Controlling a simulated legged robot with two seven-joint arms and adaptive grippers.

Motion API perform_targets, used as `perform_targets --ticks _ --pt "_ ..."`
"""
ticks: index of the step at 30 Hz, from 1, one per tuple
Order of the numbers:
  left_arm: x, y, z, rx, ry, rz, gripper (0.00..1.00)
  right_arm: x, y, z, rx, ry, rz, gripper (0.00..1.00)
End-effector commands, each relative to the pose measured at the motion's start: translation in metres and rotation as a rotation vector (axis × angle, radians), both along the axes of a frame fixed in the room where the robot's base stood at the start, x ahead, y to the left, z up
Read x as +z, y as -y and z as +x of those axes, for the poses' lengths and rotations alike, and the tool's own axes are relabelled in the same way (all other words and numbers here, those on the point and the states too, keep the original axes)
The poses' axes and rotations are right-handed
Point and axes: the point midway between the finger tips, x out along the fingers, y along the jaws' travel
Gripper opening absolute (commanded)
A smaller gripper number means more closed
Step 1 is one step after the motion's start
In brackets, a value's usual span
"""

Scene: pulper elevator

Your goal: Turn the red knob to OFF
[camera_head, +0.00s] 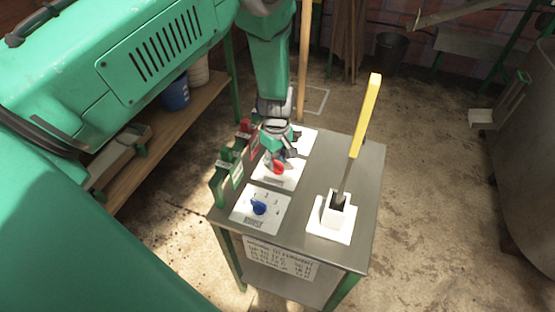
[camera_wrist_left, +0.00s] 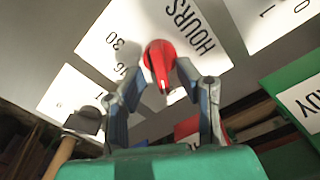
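The red knob (camera_head: 277,167) sits on a white plate on top of the grey metal cabinet (camera_head: 368,160). In the left wrist view the red knob (camera_wrist_left: 160,58) is upper centre, its plate (camera_wrist_left: 125,40) marked "HOURS", "16" and "30". My left gripper (camera_head: 279,152) is right over the knob in the head view. In the wrist view the fingers of my left gripper (camera_wrist_left: 160,72) stand apart, one on each side of the knob, tips close to it. I cannot tell whether they touch it. No OFF mark is readable. My right gripper is not in view.
A blue knob (camera_head: 259,207) on a white numbered plate is nearer the front. A yellow-handled lever (camera_head: 365,115) rises from a white base (camera_head: 331,217) on the right. Green and red label holders (camera_head: 228,172) line the left edge. A wooden bench (camera_head: 150,150) stands left.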

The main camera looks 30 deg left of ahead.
Motion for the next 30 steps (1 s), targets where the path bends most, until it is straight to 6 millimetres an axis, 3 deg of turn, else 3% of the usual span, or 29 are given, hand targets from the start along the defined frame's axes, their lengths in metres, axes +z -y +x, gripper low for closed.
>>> perform_targets --ticks 18,30 --pt "0.107 0.000 0.002 0.000 0.004 0.001 0.29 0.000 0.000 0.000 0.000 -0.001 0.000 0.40" --pt "0.118 0.000 0.002 0.000 0.001 0.001 0.29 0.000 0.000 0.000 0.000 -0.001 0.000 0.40"
